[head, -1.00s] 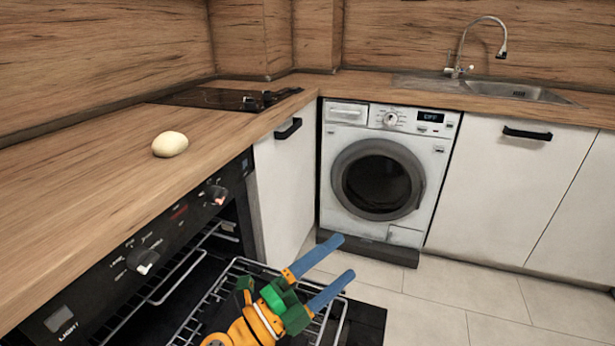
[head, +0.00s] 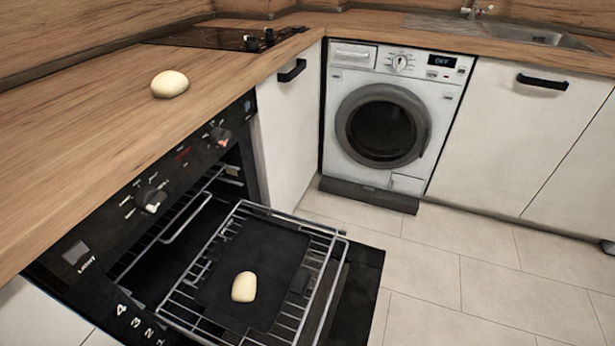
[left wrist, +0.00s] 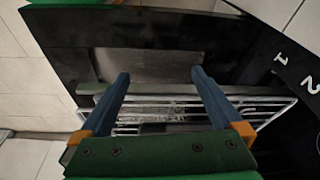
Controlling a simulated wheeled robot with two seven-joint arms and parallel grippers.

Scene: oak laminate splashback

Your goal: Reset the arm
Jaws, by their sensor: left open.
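My left gripper (left wrist: 157,105) shows in the left wrist view, its two blue fingers apart with nothing between them. Beyond the fingers are the edge of the wire rack and the dark open oven door (left wrist: 65,45). Neither of my grippers shows in the head view.
The oven door (head: 358,290) is open, with a pulled-out wire rack (head: 325,240) above it. A dark tray (head: 270,250) on the rack holds a pale dough piece (head: 243,287). Another dough piece (head: 170,84) lies on the wooden counter (head: 90,150). A washing machine (head: 390,120) stands behind. The tiled floor (head: 440,270) is clear.

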